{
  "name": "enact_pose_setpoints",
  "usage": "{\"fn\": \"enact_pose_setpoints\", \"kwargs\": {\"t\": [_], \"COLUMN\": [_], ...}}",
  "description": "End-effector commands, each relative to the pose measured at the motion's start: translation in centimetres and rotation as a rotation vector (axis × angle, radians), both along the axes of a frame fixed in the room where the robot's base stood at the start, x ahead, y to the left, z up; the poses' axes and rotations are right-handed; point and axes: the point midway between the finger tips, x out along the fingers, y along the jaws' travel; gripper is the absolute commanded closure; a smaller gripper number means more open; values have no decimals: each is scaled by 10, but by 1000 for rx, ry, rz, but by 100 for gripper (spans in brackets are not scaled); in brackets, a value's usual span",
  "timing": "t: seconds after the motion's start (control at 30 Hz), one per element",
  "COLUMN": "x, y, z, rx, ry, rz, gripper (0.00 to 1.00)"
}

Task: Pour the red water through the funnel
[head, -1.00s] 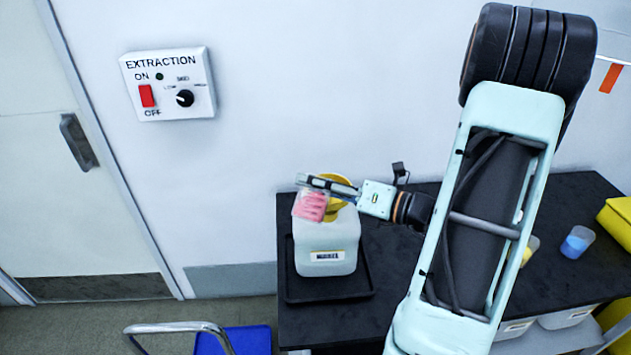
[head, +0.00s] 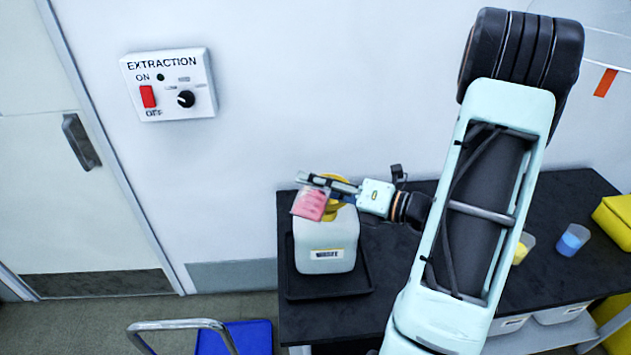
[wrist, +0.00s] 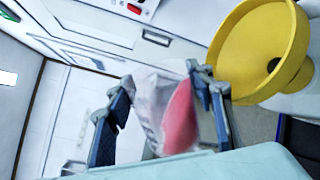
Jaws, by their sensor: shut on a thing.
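My gripper (head: 326,184) is shut on a clear beaker (head: 309,203) of red water, held above the table at the upper left of the jug. In the wrist view the beaker (wrist: 165,112) is between the two fingers, and the red water lies tilted toward its funnel side. The yellow funnel (head: 336,208) sits on top of a white jug (head: 325,246), partly hidden by my gripper and the beaker. In the wrist view the funnel (wrist: 240,45) is right of the beaker, with its dark hole showing. No stream of water is visible.
The jug stands on a black tray (head: 300,287) at the left end of the dark table (head: 400,280). A cup of blue liquid (head: 572,240), a cup of yellow (head: 523,248) and a yellow container (head: 615,220) are at the right. A blue cart (head: 245,338) is below left.

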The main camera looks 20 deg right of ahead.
Motion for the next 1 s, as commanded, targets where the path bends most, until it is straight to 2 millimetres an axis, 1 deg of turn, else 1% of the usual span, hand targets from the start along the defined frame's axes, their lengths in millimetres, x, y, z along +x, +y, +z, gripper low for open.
{"fn": "enact_pose_setpoints", "kwargs": {"t": [0.03,0.57,1.0], "x": [0,1,2], "y": [0,0,-2], "z": [2,1,2], "rx": [9,21,88], "ry": [7,19,84], "rz": [0,1,1], "gripper": [81,81,81]}}
